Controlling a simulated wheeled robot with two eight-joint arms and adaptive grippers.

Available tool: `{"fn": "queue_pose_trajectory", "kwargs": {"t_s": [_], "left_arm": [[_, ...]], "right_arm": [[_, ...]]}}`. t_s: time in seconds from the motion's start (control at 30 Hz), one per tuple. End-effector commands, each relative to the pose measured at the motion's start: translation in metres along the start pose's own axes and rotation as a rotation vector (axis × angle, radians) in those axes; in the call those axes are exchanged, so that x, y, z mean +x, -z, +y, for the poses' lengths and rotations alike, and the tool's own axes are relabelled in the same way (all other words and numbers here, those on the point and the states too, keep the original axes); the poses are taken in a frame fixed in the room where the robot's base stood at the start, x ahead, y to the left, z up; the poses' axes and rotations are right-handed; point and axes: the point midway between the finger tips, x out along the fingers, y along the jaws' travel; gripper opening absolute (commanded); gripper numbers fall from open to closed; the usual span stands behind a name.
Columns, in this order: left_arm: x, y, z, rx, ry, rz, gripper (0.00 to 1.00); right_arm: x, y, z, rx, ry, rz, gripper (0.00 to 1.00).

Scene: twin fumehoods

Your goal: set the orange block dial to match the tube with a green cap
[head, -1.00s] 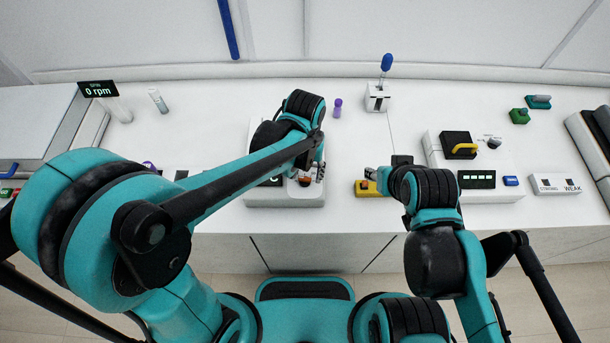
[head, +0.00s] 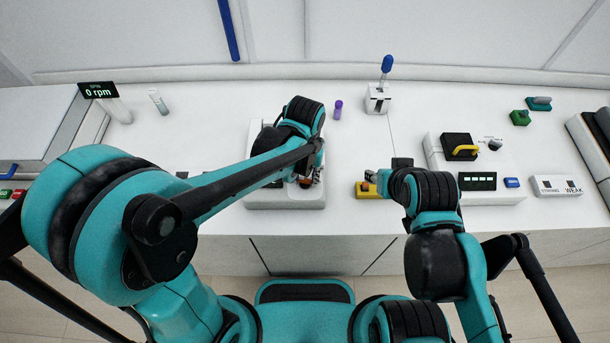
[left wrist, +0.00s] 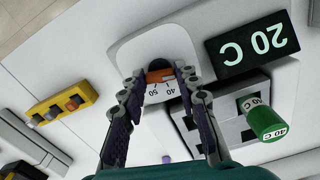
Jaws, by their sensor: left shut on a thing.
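The orange block dial (left wrist: 159,76) sits on a white device, with a scale showing 40 and 50 beside it. My left gripper (left wrist: 162,73) is shut on the dial, one finger on each side; in the head view the left gripper (head: 307,180) is over the device's right part. A tube with a green cap (left wrist: 264,121) labelled 40 C stands in a rack near the device. A black display (left wrist: 246,44) reads 20 C, seen upside down. My right gripper (head: 374,176) is near a yellow button box; its jaws are too small to read.
A purple-capped tube (head: 338,109) and a holder with a blue-topped item (head: 378,97) stand behind.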

Motion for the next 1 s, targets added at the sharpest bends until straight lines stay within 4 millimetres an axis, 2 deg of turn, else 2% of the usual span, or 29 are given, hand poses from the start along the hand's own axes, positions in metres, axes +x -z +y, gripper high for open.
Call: {"fn": "queue_pose_trajectory", "kwargs": {"t_s": [0.27, 1.0], "left_arm": [[0.0003, -0.0002, -0.0003, 0.163, 0.0, 0.0, 0.03], [0.0002, 0.0004, -0.0013, 0.859, 0.0, 0.0, 0.03]], "right_arm": [[0.0016, -0.0012, 0.0, 0.0, 0.0, 0.0, 0.4], [0.0057, -0.0041, 0.0, 0.0, 0.0, 0.0, 0.4]]}}
